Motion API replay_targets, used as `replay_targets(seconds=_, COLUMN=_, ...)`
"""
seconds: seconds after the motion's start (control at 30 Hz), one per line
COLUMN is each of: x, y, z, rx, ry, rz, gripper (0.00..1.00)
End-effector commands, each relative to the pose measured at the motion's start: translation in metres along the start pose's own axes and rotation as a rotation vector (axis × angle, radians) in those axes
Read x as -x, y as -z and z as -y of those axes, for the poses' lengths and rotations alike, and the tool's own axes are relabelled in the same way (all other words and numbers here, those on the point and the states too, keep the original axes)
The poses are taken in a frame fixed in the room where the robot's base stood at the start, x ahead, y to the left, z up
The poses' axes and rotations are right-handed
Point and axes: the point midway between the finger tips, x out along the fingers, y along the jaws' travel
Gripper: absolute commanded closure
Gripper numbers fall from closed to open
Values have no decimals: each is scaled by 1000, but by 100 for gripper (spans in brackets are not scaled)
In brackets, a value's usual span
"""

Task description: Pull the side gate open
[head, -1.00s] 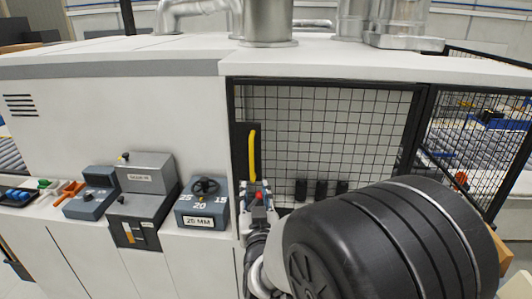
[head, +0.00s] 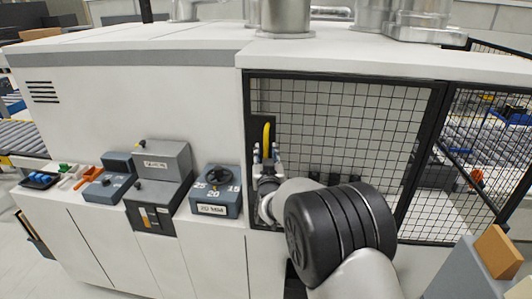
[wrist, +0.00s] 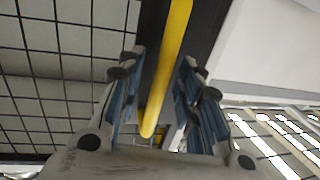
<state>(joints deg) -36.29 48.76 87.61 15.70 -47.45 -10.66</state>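The side gate (head: 345,118) is a black-framed wire mesh panel in the machine's white front, and it looks closed. Its upright yellow handle (head: 266,138) sits on a dark plate at the gate's left edge. My gripper (head: 266,155) is at the handle's lower part, fingers pointing up and toward the gate. In the wrist view, the yellow handle (wrist: 168,68) runs between the two blue-padded fingers of my gripper (wrist: 158,80). The fingers are apart, with a gap visible on each side of the handle. The gate mesh (wrist: 70,75) shows on the left there.
A grey box with a dial (head: 216,190) and a grey control unit (head: 158,180) stand on the ledge left of the gate. Another mesh panel (head: 475,140) adjoins on the right. A cardboard box (head: 497,250) is at the lower right. Pale floor shows at the lower left.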

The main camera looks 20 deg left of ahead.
Motion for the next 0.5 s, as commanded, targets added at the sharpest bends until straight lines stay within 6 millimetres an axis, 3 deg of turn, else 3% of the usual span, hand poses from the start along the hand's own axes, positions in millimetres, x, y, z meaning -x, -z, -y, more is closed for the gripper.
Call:
replay_targets(seconds=0.3, x=-2, y=0, z=0, rx=0, ry=0, rz=0, gripper=67)
replay_targets(seconds=0.5, x=-2, y=0, z=0, rx=0, ry=0, rz=0, gripper=80)
